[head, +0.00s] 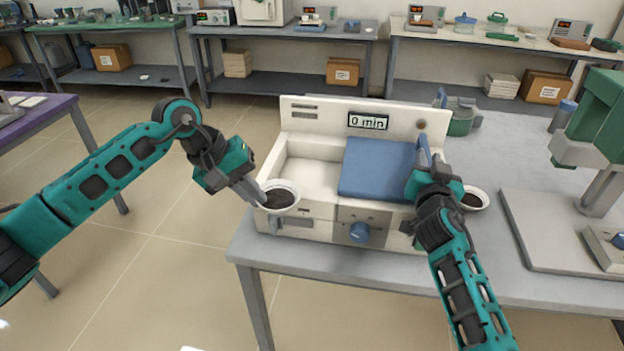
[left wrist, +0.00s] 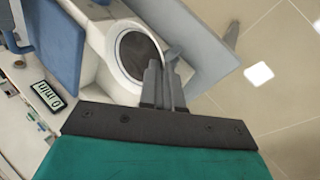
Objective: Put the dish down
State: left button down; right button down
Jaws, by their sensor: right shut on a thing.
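A white dish (head: 291,188) with dark contents appears at the left front of the white machine (head: 300,118). My left gripper (head: 258,196) is at its rim, with the fingers close together, and appears shut on it. In the left wrist view the dish (left wrist: 112,48) shows beside the fingertips (left wrist: 165,85). Whether its underside touches the machine cannot be told. A blue lid (head: 377,168) covers the machine's middle, right of a pale open recess (head: 312,172). My right gripper (head: 424,172) is shut on the blue handle (head: 423,150) at the lid's right side.
A second dish (head: 474,199) with dark contents stands right of my right gripper. The machine's display (head: 368,121) reads 0 min and a blue knob (head: 359,232) is on its front. The grey table (head: 540,283) also carries a green press (head: 590,125) at right. Benches line the back.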

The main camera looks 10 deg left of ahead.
pick_arm(q)
jog(key=w+d+r+n+t+y, duration=0.2)
jog(key=w+d+n, duration=0.15)
jog(key=w, duration=0.25)
jog(key=w+d+r+n+t+y, duration=0.1)
jog(key=w+d+r+n, duration=0.15)
jog(key=w+n, duration=0.35)
pick_arm(e)
jog(key=shift+w+d+r, duration=0.1)
jog(key=shift+d+r, duration=0.05)
jog(key=shift+r, duration=0.05)
pick_arm(q)
send_near(299, 178)
jog(key=shift+m+t, duration=0.25)
jog(key=shift+t, duration=0.05)
jog(key=d+f, duration=0.1)
jog(key=f, duration=0.1)
jog(key=d+f, duration=0.2)
jog(key=shift+d+f, duration=0.15)
jog(key=shift+f, duration=0.05)
jog(key=shift+f, duration=0.25)
jog(key=c, duration=1.6)
grip_release()
jog(key=shift+f, duration=0.1)
